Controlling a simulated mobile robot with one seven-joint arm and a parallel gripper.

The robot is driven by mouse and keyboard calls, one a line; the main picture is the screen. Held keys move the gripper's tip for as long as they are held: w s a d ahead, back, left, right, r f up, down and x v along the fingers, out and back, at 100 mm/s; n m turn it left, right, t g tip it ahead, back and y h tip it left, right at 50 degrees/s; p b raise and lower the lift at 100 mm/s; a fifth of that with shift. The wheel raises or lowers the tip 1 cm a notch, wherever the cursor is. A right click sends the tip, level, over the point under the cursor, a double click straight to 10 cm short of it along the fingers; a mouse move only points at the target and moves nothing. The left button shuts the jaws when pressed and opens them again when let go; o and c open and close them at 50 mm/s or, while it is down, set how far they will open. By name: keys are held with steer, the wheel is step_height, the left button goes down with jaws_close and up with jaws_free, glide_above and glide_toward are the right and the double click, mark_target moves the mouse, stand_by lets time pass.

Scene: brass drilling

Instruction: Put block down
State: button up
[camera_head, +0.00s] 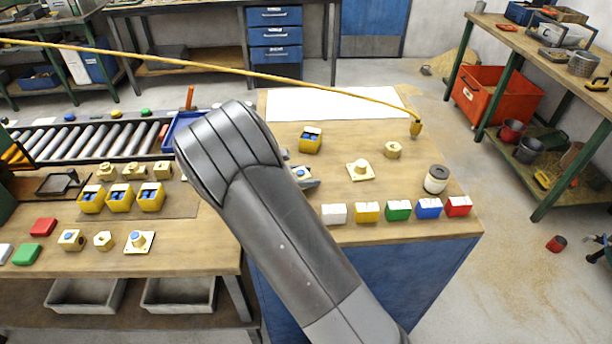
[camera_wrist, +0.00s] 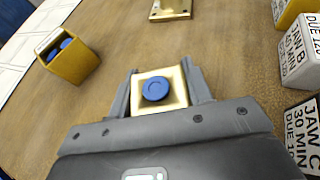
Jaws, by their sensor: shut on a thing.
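My gripper (camera_wrist: 160,88) is shut on a square brass block (camera_wrist: 155,104) with a round blue spot on its top, seen in the wrist view. One finger is on each side of it. In the head view, my arm hides most of the gripper, and only part of the block (camera_head: 299,172) shows beside the arm, over the right-hand wooden bench (camera_head: 260,106). The block looks level and close to the bench top. I cannot tell whether it touches the wood.
A yellow block with blue plugs (camera_head: 310,141) stands behind, a flanged brass piece (camera_head: 360,170) to the right. Labelled white (camera_head: 334,215), yellow (camera_head: 367,213), green, blue and red blocks line the front edge. A white sheet (camera_head: 335,104) covers the back. Bare wood lies between.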

steer(key=shift+f, duration=0.1)
steer(key=o, duration=1.4)
steer(key=shift+o, duration=0.2)
steer(key=shift+s+a+r, duration=0.1)
steer(key=shift+a+r, duration=0.15)
steer(key=v, duration=1.1)
steer(key=shift+s+a, duration=0.1)
steer(key=shift+a, duration=0.1)
